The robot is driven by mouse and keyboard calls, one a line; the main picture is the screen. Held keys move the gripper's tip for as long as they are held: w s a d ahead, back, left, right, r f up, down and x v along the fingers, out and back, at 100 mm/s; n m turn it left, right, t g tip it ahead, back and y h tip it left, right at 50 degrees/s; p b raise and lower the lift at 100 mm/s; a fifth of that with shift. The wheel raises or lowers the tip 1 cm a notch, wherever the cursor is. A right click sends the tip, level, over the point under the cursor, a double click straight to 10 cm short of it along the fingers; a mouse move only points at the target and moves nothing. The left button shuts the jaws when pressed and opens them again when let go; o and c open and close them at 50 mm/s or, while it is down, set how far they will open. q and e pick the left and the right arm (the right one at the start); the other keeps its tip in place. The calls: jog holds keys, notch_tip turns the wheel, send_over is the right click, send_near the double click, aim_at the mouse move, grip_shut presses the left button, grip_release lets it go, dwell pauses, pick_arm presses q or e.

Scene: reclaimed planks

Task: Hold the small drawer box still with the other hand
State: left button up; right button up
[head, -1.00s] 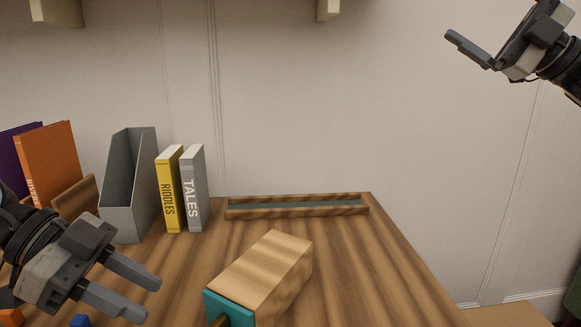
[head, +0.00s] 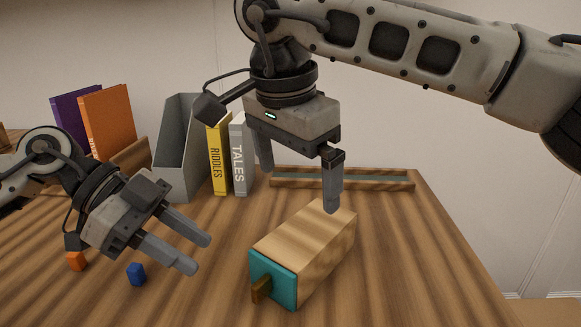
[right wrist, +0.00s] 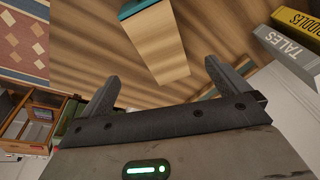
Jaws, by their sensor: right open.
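The small drawer box (head: 318,242) is light wood with a teal drawer front (head: 272,279) and a wooden handle (head: 261,289). It lies on the plank table, its front toward the lower left. My right gripper (head: 298,188) points down, open and empty, above the far end of the box. In the right wrist view the box (right wrist: 157,48) shows between and beyond the open fingers (right wrist: 160,82), not visibly gripped. My left gripper (head: 203,254) is left of the box with its fingers apart and nothing between them, pointing toward the box.
A blue block (head: 136,274) and an orange block (head: 76,261) lie near my left gripper. A yellow book (head: 218,158), a grey book (head: 238,160) and a grey file holder (head: 175,150) stand behind. A shallow tray (head: 390,187) lies at the back. The table right of the box is clear.

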aim_at(310, 227)
jog(key=w+d+f, duration=0.1)
jog(key=f, duration=0.4)
jog(key=w+d+f+n+t+h, duration=0.1)
jog(key=w+f, duration=0.1)
jog(key=f, duration=0.2)
jog(key=w+d+f+n, duration=0.1)
jog(key=w+f, duration=0.1)
jog(key=f, duration=0.3)
jog(key=shift+f+t+h, duration=0.3)
jog(key=c, duration=1.2)
